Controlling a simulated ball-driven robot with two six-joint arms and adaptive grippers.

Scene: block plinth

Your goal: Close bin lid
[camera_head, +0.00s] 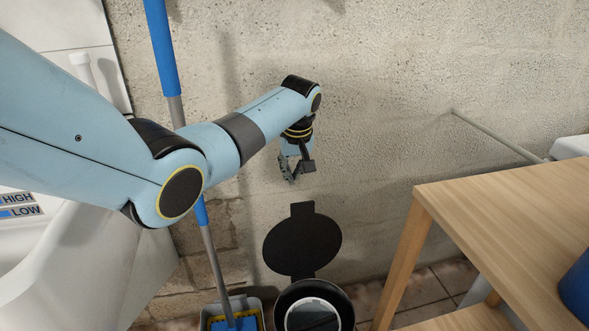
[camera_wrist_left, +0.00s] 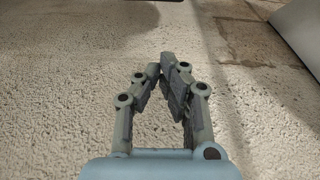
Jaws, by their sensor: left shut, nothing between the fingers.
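A black bin (camera_head: 283,306) stands on the floor at the bottom of the head view, and its lower part is cut off by the frame edge. Its round black lid (camera_head: 302,243) is open, tilted up at the back towards the wall. A pale liner or inner rim shows in the opening. My left gripper (camera_head: 294,177) is above the lid in the picture, near the wall, apart from the lid and empty. My right gripper is not in view.
A blue-handled mop (camera_head: 213,255) leans left of the bin in a grey bucket (camera_head: 245,304). A wooden table (camera_head: 510,215) with a blue object (camera_head: 577,288) stands at right. A white appliance (camera_head: 70,260) is at left. The concrete wall (camera_head: 400,90) is behind.

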